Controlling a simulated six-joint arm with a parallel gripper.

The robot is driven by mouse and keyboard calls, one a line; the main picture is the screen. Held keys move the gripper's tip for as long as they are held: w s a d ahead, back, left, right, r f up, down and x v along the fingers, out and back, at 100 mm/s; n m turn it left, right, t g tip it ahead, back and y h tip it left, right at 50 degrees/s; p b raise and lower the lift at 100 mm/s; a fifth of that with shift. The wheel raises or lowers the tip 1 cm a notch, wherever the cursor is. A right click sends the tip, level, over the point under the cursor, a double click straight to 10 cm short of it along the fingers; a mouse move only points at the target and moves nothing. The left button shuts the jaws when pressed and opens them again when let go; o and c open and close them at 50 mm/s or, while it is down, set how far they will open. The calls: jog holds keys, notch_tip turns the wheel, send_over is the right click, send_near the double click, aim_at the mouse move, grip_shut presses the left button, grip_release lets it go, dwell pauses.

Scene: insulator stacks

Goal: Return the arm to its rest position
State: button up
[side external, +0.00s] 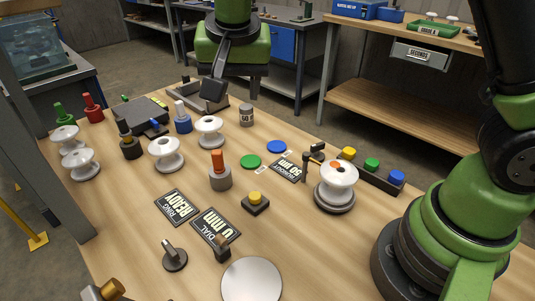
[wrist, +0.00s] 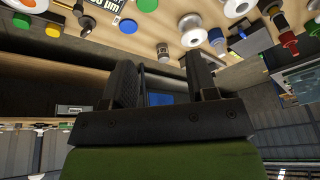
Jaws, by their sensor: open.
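My gripper (side external: 233,90) hangs above the far edge of the wooden table, with dark fingers spread apart and nothing between them. In the wrist view its two fingers (wrist: 162,80) also stand apart and empty. A white insulator (side external: 337,176) sits on a round grey stand at the right, with an orange spot on top and a dark probe post (side external: 313,160) beside it.
A grey tray (side external: 197,97) lies beneath my gripper. Colored pegs (side external: 183,120), a grey can (side external: 246,116), an orange-topped post (side external: 219,170) and a row of colored buttons (side external: 372,166) stand on the table. Benches (side external: 405,90) stand behind.

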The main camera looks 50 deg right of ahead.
jog(key=s+d+r+n+t+y, duration=0.1)
jog(key=s+d+r, duration=0.2)
jog(key=s+r, duration=0.15)
jog(key=s+d+r+n+y, duration=0.1)
jog(key=s+d+r, duration=0.1)
jog(key=s+r, duration=0.3)
jog(key=s+d+f+n+t+y, duration=0.1)
jog(key=s+n+t, duration=0.1)
jog(key=s, duration=0.9)
jog(key=shift+s+f+t+y, duration=0.15)
jog(key=shift+s+t+y, duration=0.05)
jog(key=shift+t+y, duration=0.25)
jog(key=shift+d, duration=0.1)
